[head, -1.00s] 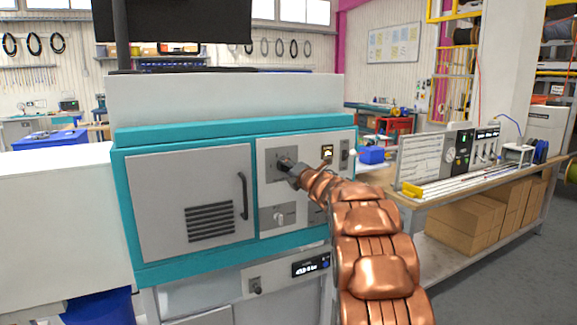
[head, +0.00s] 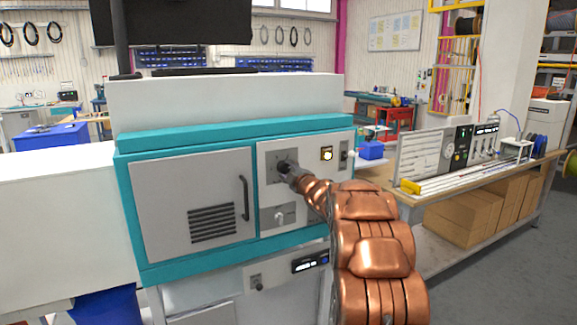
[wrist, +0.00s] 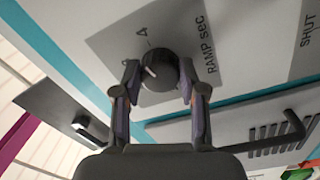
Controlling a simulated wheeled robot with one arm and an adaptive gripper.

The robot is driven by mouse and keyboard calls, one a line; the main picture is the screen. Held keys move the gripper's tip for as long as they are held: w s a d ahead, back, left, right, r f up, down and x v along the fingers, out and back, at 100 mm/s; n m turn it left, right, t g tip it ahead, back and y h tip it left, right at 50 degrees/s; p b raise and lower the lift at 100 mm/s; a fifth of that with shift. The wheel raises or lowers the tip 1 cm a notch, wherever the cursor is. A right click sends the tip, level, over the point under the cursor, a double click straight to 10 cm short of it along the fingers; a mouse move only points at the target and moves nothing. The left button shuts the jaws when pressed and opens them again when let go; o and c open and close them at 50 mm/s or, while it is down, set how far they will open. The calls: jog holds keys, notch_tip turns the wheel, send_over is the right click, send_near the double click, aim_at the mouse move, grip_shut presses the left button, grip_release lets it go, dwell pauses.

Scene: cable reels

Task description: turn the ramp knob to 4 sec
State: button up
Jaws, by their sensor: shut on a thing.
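The ramp knob (wrist: 158,70) is a dark round dial with a white pointer mark, on a grey plate lettered "RAMP sec" in the wrist view. A "4" is printed at its upper left, and another, partly hidden mark lies at its left. The pointer mark is on the knob's left side, off the "4". My gripper (wrist: 159,82) has one finger on each side of the knob and is shut on it. In the head view my gripper (head: 284,166) is at the upper left of the control panel and largely hides the knob.
The teal-framed machine (head: 235,131) has a vented door with a handle (head: 244,198) left of the panel. A second knob (head: 281,216) sits below, and a lit switch (head: 327,154) is to the right. A workbench (head: 480,190) stands at the right.

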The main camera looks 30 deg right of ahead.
jog(key=shift+f+m+p, duration=0.1)
jog(key=shift+m+p, duration=0.8)
jog(key=shift+m, duration=0.7)
jog(key=o, duration=1.1)
jog(key=shift+o, duration=0.2)
jog(key=s+a, duration=0.1)
jog(key=s, duration=1.1)
jog(key=shift+a+f, duration=0.15)
jog(key=shift+a, duration=0.05)
